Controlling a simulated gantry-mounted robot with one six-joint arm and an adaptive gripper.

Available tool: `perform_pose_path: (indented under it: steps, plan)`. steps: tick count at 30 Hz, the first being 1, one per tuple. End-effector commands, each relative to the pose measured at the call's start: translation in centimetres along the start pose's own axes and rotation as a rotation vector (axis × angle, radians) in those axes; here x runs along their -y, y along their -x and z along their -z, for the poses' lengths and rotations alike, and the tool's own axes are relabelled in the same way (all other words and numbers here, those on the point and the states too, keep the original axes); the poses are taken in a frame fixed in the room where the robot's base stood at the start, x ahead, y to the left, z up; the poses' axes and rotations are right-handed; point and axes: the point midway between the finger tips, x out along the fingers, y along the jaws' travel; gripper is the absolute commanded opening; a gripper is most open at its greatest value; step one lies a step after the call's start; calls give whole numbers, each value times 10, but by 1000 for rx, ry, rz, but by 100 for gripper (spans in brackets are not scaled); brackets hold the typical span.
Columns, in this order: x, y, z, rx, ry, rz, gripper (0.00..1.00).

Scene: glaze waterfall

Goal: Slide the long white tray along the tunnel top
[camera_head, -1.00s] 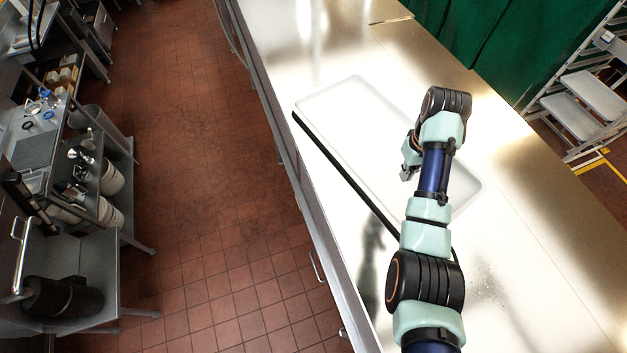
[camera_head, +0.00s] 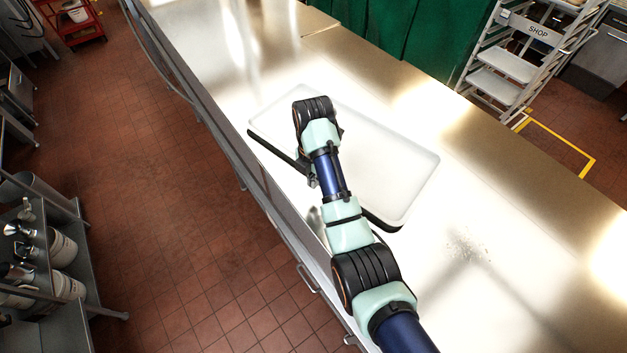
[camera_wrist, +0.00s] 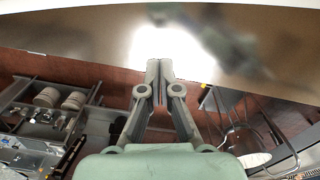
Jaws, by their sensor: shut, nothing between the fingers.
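The long white tray (camera_head: 385,165) lies flat on the shiny steel tunnel top (camera_head: 470,200), running diagonally in the head view. A dark band shows along its near long side. My arm crosses over it and hides part of its middle. My gripper (camera_head: 313,182) is at the tray's near long side, close to the steel top's front edge; I cannot tell whether it touches the tray. In the wrist view my gripper (camera_wrist: 160,70) is shut with its fingers together and nothing between them.
Bare steel lies beyond both ends of the tray. A green curtain (camera_head: 410,45) hangs behind the top, and a rack (camera_head: 505,65) stands at the back right. Tiled floor (camera_head: 190,210) runs along the front, with a shelf unit (camera_head: 50,265) at the left.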

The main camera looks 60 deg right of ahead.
Motion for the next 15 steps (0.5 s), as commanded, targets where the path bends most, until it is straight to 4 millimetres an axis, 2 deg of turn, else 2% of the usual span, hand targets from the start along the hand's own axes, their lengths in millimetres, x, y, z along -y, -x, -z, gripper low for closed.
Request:
perform_pose_path:
  steps: [1, 9, 12, 15]
  plan:
    - [1, -16, 1, -3, 0, 4, 0]
    - [1, -69, 1, -3, -1, 5, 0]
    - [1, -64, -20, -1, -5, 2, 0]
    - [1, -65, -32, -2, -3, 2, 0]
